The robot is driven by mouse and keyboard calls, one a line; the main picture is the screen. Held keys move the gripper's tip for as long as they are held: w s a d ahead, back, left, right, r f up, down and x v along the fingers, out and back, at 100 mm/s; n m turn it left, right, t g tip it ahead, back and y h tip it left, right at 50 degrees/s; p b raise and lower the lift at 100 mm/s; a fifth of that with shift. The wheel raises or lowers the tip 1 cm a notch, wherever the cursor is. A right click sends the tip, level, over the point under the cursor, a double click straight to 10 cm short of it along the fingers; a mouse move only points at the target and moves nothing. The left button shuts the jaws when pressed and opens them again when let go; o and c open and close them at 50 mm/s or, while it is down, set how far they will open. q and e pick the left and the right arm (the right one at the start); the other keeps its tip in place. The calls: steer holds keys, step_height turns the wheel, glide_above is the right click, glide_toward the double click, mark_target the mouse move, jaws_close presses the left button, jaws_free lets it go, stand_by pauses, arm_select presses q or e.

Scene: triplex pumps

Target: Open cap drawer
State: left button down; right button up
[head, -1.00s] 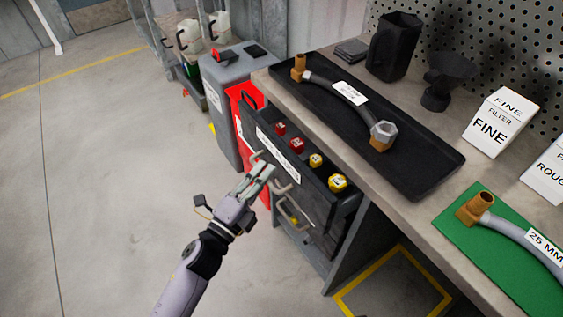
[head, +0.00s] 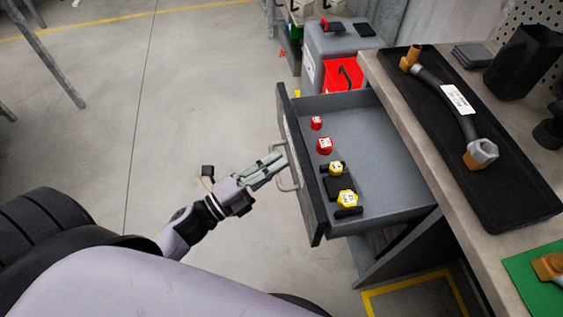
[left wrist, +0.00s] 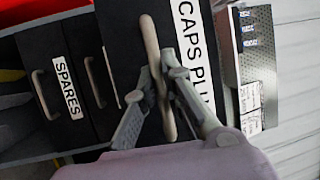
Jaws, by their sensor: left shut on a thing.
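The cap drawer (head: 375,155) stands pulled well out from under the workbench in the head view. Two red caps (head: 324,145) and two yellow caps (head: 347,198) sit inside it in a row near its front. My left gripper (head: 278,163) is at the drawer's front face, shut on its handle (head: 287,183). In the left wrist view the fingers (left wrist: 160,88) close around the pale handle bar (left wrist: 152,55), beside a label (left wrist: 193,50) reading "CAPS PLU", the rest of it hidden. My right gripper is not in view.
A black tray (head: 515,205) with a hose (head: 445,92) lies on the workbench (head: 405,120), above and right of the drawer. A red bin (head: 343,75) stands behind the drawer. A "SPARES" drawer (left wrist: 50,85) shows in the left wrist view. The floor left of the drawer is clear.

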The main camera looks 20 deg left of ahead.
arm_select(q)
steer(key=shift+f, duration=0.1)
steer(key=c, duration=1.7)
jaws_free()
steer(key=v, duration=1.2)
